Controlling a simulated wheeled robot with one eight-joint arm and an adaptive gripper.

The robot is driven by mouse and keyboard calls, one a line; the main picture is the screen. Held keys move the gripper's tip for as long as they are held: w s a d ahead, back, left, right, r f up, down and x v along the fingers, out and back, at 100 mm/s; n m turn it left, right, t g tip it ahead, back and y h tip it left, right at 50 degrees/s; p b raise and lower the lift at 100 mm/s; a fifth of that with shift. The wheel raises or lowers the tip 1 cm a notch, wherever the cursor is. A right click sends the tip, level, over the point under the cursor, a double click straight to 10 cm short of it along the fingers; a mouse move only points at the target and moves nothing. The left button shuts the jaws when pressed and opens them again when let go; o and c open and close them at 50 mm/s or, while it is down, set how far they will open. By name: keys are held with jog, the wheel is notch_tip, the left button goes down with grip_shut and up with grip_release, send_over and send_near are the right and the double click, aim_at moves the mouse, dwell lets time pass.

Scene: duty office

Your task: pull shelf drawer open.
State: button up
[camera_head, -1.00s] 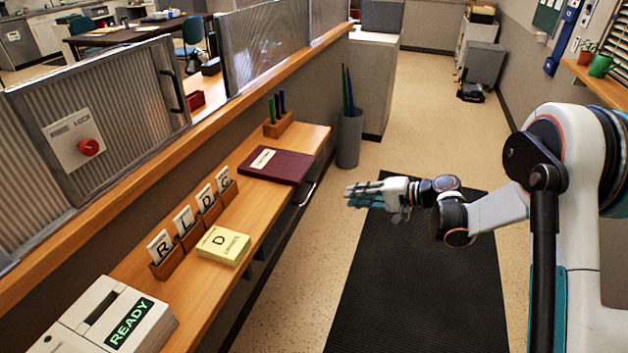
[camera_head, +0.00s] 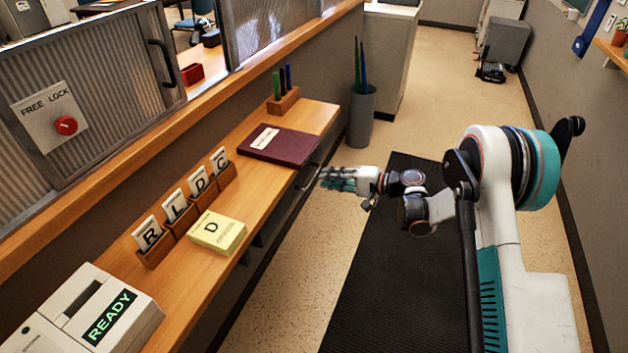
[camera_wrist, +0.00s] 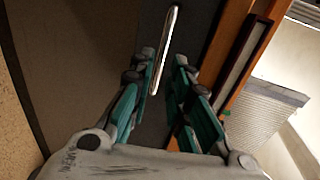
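The wooden shelf (camera_head: 262,187) runs along the left, with a dark drawer front (camera_wrist: 196,28) under its far part. A slim metal bar handle (camera_wrist: 171,32) is on that front. The drawer shows no visible gap.
On the shelf are a maroon binder (camera_head: 287,147), a yellow card block (camera_head: 218,233), letter-card holders (camera_head: 196,205) and a READY machine (camera_head: 85,318). A grey bin (camera_head: 362,118) stands beyond the shelf end. The dark floor mat (camera_head: 375,285) is clear.

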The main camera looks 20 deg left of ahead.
aim_at(314, 175)
jog(key=b+x, duration=0.1)
jog(key=x, duration=0.4)
jog(key=shift+a+f, duration=0.1)
jog(key=shift+a, duration=0.2)
jog(key=shift+c, duration=0.2)
grip_shut()
